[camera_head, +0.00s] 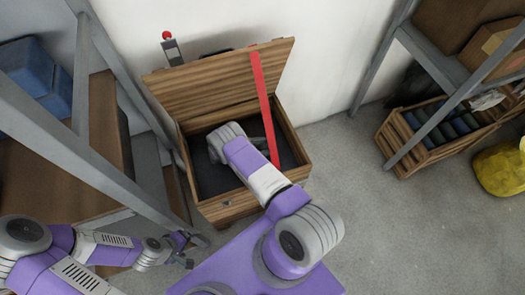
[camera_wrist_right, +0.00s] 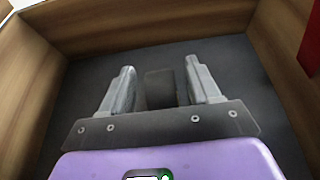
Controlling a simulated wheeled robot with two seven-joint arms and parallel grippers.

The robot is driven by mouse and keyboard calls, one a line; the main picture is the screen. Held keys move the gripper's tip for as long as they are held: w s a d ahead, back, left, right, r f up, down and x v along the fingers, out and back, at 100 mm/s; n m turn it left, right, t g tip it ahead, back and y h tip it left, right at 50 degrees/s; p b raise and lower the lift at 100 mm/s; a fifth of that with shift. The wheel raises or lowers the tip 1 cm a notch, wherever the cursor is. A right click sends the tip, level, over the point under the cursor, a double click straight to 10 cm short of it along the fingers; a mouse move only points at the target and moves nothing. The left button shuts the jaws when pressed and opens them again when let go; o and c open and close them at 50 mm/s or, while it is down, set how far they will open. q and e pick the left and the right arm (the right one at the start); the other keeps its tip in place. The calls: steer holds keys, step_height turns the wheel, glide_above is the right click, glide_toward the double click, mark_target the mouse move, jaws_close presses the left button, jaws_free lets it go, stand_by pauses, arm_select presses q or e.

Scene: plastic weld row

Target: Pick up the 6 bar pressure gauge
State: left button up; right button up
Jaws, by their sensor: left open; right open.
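I cannot make out a pressure gauge for certain in either view. A dark, block-like thing (camera_wrist_right: 160,88) stands on the dark floor of the wooden chest between my right gripper's fingers; what it is cannot be told. My right gripper (camera_wrist_right: 159,68) is open, its fingers apart on either side of that thing. In the head view my right arm reaches down into the open wooden chest (camera_head: 228,208) and hides part of its inside. My left gripper (camera_head: 187,250) is open and empty, outside the chest at its lower left.
A red bar (camera_head: 265,105) slants from the raised lid (camera_head: 215,82) into the chest's right side; its edge shows in the wrist view (camera_wrist_right: 312,40). Metal shelving (camera_head: 95,150) stands close on the left. A wooden crate of dark cylinders (camera_head: 405,160) is right. Floor between is clear.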

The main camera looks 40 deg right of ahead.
jaws_close()
stand_by(0.3)
steer(key=shift+r, duration=0.1)
